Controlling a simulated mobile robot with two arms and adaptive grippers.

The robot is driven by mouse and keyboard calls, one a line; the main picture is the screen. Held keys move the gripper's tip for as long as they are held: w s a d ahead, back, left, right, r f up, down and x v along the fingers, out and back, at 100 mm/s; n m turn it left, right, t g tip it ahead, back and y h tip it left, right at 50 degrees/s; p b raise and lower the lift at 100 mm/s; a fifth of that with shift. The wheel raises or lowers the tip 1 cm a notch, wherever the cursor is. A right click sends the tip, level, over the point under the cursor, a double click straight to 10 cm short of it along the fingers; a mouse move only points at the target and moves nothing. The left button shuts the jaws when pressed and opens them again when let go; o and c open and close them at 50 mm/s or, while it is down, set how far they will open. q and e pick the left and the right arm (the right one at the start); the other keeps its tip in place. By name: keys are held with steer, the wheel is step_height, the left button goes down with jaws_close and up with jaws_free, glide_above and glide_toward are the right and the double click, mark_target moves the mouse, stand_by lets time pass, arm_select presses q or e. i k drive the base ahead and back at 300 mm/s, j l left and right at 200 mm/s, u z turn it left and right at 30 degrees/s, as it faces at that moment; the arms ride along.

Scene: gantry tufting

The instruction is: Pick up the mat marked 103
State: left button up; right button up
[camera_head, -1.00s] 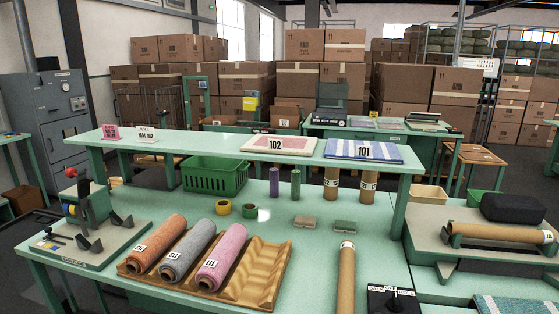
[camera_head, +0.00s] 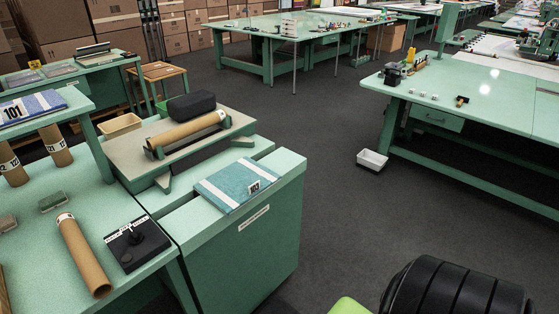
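A folded teal mat (camera_head: 236,184) with pale stripes lies flat on top of a green cabinet (camera_head: 262,229) to the left of the middle. Its small white tag starts with 10, but the last digit is hard to read. A blue and white mat marked 101 (camera_head: 32,107) lies on the raised shelf at the far left. Neither of my grippers is in view, and nothing is touching the teal mat.
Behind the teal mat, a cardboard tube (camera_head: 187,130) rests on a stand, with a black case (camera_head: 191,106) beyond. A black box with a knob (camera_head: 137,243) and another tube (camera_head: 83,255) are left. Open floor (camera_head: 340,180) lies right, with a white bin (camera_head: 371,160).

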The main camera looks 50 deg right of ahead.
mark_target(231, 187)
steer(key=z, duration=1.15)
